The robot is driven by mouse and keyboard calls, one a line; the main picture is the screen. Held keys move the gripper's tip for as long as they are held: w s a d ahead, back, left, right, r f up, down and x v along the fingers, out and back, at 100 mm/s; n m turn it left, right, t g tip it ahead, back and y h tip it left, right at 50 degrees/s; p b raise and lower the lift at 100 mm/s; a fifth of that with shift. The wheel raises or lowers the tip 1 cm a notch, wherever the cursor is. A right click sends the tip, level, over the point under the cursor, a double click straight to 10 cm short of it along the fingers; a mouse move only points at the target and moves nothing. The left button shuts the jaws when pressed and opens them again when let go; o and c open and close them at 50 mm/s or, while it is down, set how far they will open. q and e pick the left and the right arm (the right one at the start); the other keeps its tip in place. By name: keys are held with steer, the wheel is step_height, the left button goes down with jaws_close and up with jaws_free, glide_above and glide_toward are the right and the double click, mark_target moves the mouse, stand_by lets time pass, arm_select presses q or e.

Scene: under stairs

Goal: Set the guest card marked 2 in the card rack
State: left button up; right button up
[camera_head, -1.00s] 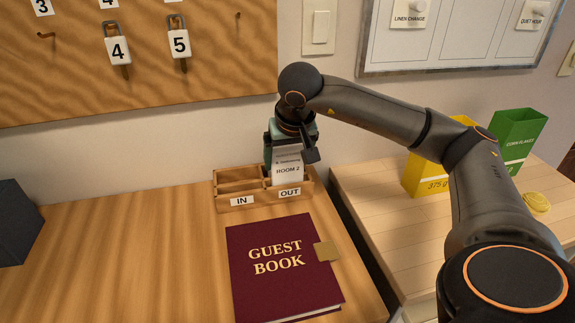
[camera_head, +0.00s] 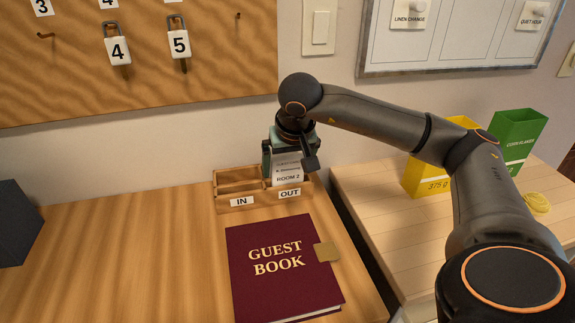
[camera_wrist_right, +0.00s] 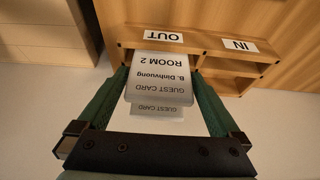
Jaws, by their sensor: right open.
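The white guest card marked ROOM 2 (camera_head: 287,174) stands in the OUT compartment of the wooden card rack (camera_head: 236,203). In the right wrist view the card (camera_wrist_right: 160,75) shows upside down, with its lower end at the rack's OUT side (camera_wrist_right: 128,36). Another guest card's heading (camera_wrist_right: 158,109) shows just beyond its top edge. My right gripper (camera_head: 290,160) is over the OUT compartment. Its green fingers are open, one on each side of the card, with a gap visible. My left gripper is not in view.
The IN compartment (camera_head: 238,176) looks empty. A dark red guest book (camera_head: 282,268) lies in front of the rack. A dark box (camera_head: 14,225) stands at the far left. Yellow (camera_head: 425,176) and green (camera_head: 519,138) boxes stand on the lighter table at right.

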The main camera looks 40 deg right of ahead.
steer(key=v, duration=1.1)
steer(key=shift+s+r+p, duration=0.2)
steer(key=shift+r+p, duration=0.15)
steer(key=shift+p, duration=0.05)
